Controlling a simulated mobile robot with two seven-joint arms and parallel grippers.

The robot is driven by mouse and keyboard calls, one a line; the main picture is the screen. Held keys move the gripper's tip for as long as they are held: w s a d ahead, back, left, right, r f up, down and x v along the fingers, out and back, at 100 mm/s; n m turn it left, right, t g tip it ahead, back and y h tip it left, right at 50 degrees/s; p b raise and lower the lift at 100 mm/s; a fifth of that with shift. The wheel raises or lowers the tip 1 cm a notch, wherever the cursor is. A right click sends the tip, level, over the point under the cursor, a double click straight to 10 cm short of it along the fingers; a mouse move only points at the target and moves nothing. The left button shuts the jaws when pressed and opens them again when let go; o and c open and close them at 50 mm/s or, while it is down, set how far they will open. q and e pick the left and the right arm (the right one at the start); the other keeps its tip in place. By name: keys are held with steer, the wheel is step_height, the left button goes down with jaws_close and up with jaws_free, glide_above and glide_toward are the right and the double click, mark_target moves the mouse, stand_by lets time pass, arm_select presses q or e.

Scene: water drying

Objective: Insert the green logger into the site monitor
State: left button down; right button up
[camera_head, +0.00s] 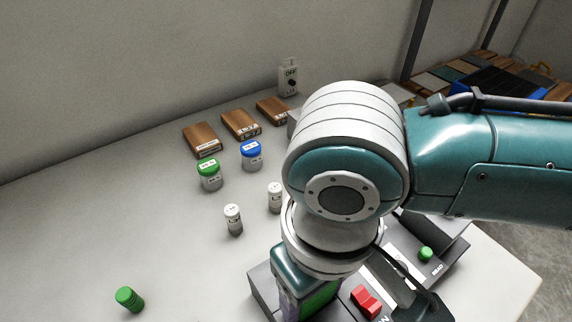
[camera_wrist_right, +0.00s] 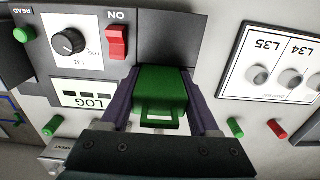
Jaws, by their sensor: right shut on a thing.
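My right gripper (camera_wrist_right: 162,115) is shut on the green logger (camera_wrist_right: 160,88), with a dark finger on each side of it. The logger has a loop handle facing the wrist camera. The site monitor (camera_wrist_right: 70,20) is a grey box with a red switch, a black knob, a green READ button and a LOG window. The logger's far end meets the monitor's dark grey block; how deep it sits cannot be told. In the head view the monitor (camera_head: 262,286) is partly hidden by my right arm, and a green part of the logger (camera_head: 320,298) shows beside the gripper. My left gripper is not in view.
Wooden blocks (camera_head: 240,124), a green-lidded jar (camera_head: 210,178), a blue-lidded jar (camera_head: 251,158) and two small white bottles stand further back. A green ribbed cylinder (camera_head: 128,298) is at the front left. A white panel (camera_wrist_right: 280,50) labelled L34 and L35 shows in the wrist view.

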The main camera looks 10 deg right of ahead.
steer(key=shift+s+d+f, duration=0.15)
steer(key=shift+d+f, duration=0.2)
steer(key=shift+f, duration=0.3)
steer(key=o, duration=1.5)
steer(key=shift+f, duration=0.1)
steer(key=r+p, duration=0.1)
steer(key=r, duration=0.2)
steer(key=r+p, duration=0.1)
steer(key=r, duration=0.3)
steer(key=a+r+p, duration=0.1)
steer(key=r, duration=0.3)
steer(key=shift+r, duration=0.2)
